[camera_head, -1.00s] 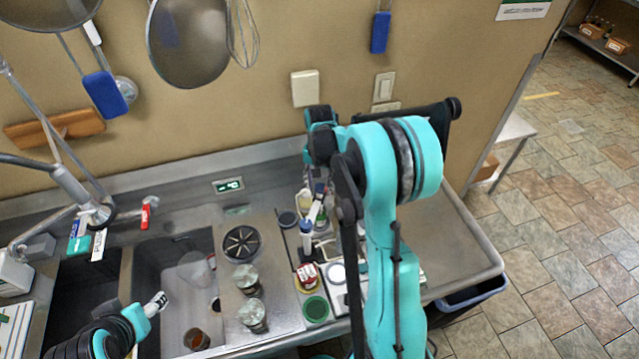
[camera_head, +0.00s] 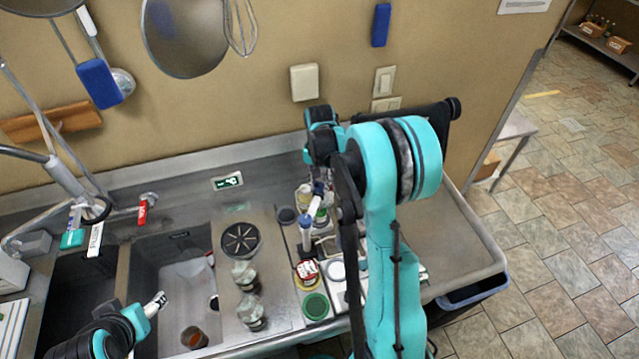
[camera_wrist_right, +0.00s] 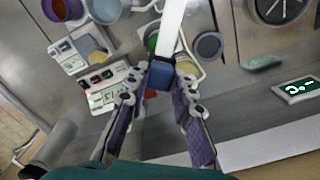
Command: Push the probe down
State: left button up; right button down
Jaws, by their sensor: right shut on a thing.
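The probe is a white stick (camera_wrist_right: 172,28) with a blue block (camera_wrist_right: 160,76) at its near end. My right gripper (camera_wrist_right: 163,82) is shut on the blue block in the right wrist view. In the head view the white stick (camera_head: 314,208) tilts among small items on the counter, and my right arm hides most of the gripper. I cannot tell whether the probe's far end touches anything. My left gripper (camera_head: 158,301) is over the sink at the lower left, and its opening is too small to judge.
Two jars (camera_head: 248,313) stand left of the crowded tray area, beside a black round drain-like disc (camera_head: 240,240). A green lid (camera_head: 315,306) lies near the front edge. A small digital display (camera_head: 228,181) is on the back counter. The right counter (camera_head: 440,230) is clear.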

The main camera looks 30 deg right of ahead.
jog(key=c, duration=1.3)
grip_release()
jog(key=shift+f, duration=0.15)
notch_tip(320, 180, up, 12)
jog(key=shift+r, duration=0.1)
